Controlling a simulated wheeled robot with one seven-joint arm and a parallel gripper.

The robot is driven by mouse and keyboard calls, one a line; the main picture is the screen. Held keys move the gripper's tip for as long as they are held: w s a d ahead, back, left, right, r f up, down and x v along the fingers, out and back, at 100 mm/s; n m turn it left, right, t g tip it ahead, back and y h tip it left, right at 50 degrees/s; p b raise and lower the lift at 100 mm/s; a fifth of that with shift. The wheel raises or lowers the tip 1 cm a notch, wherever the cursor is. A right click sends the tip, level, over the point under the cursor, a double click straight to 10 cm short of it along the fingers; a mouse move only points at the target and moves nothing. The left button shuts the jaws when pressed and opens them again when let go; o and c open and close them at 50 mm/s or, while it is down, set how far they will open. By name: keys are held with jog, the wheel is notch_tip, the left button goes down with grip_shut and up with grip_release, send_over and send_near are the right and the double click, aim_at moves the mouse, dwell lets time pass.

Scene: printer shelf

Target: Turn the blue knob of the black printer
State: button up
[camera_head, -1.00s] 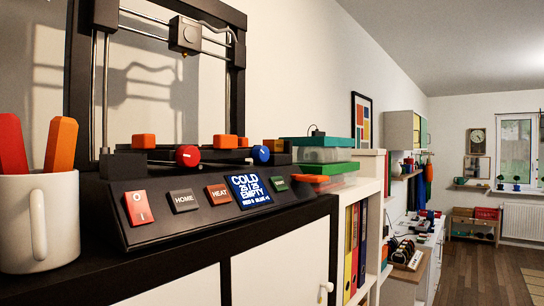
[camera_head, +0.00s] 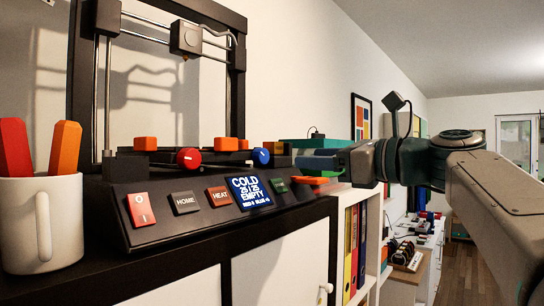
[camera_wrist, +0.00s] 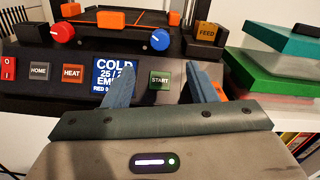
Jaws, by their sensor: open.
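The black printer (camera_head: 130,205) stands on the dark shelf top, with a tilted control panel and an open frame behind. Its blue knob (camera_head: 261,156) is at the right of the printer's front bar, right of the red knob (camera_head: 188,158). In the wrist view the blue knob (camera_wrist: 160,40) lies ahead of my gripper, above the START button (camera_wrist: 160,80). My gripper (camera_wrist: 157,72) is open and empty, its two blue fingers pointing at the panel, apart from the knob. In the head view my gripper (camera_head: 302,152) reaches in from the right, near the knob.
Stacked boxes with teal and green lids (camera_wrist: 275,70) stand right of the printer, close to my gripper. A white mug (camera_head: 40,225) with red and orange handles stands at the left. Binders (camera_head: 354,245) fill the shelf below.

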aim_at(265, 157)
jog(key=p+x, duration=0.2)
jog(key=x, duration=0.9)
